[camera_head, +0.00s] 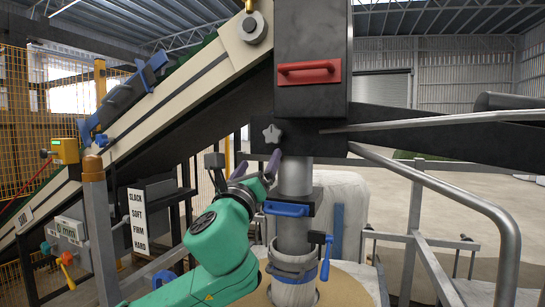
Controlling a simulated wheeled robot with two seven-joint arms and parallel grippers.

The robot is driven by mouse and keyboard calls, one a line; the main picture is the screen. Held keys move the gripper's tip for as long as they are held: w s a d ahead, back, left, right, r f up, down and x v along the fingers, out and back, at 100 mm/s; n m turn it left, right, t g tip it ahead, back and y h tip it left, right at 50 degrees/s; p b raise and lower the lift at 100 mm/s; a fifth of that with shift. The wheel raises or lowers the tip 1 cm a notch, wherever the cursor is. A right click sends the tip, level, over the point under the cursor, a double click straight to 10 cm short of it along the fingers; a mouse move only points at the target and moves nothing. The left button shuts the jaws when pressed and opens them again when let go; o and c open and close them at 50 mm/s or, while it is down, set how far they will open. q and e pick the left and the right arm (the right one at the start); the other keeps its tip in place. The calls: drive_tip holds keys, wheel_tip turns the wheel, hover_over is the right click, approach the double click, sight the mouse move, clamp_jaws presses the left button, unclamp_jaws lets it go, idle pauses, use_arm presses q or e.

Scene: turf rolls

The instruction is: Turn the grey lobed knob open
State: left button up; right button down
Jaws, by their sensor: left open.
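The grey lobed knob (271,134) sits on a dark plate under the tall dark box, left of the vertical grey pipe. My left gripper (257,167) is on the end of the green arm, below the knob and apart from it in the picture. Its two dark fingers point up and stand spread, with nothing seen between them. The knob is not covered by the gripper. My right gripper is not in view.
The vertical grey pipe (295,178) with a blue handle (288,209) stands just right of the gripper. A red handle (308,72) is on the dark box above. A sloping conveyor (200,84) rises behind. Grey railings (455,188) stand at right.

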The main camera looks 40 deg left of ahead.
use_arm(q)
drive_tip(key=r, duration=0.2)
drive_tip(key=p, duration=0.5)
approach(272, 135)
drive_tip(key=w+a+r, duration=0.1)
drive_tip(key=w+r, duration=0.1)
drive_tip(key=p+x, duration=0.1)
drive_tip(key=x, duration=0.1)
drive_tip(key=p+x, duration=0.1)
drive_tip(key=x, duration=0.2)
drive_tip(key=f+p+x, duration=0.1)
drive_tip(key=p+x, duration=0.1)
drive_tip(key=x, duration=0.1)
drive_tip(key=shift+w+a+r, duration=0.1)
drive_tip(key=shift+w+a, duration=0.1)
drive_tip(key=shift+w, duration=0.2)
drive_tip(key=shift+m, duration=0.3)
drive_tip(key=c, duration=1.4)
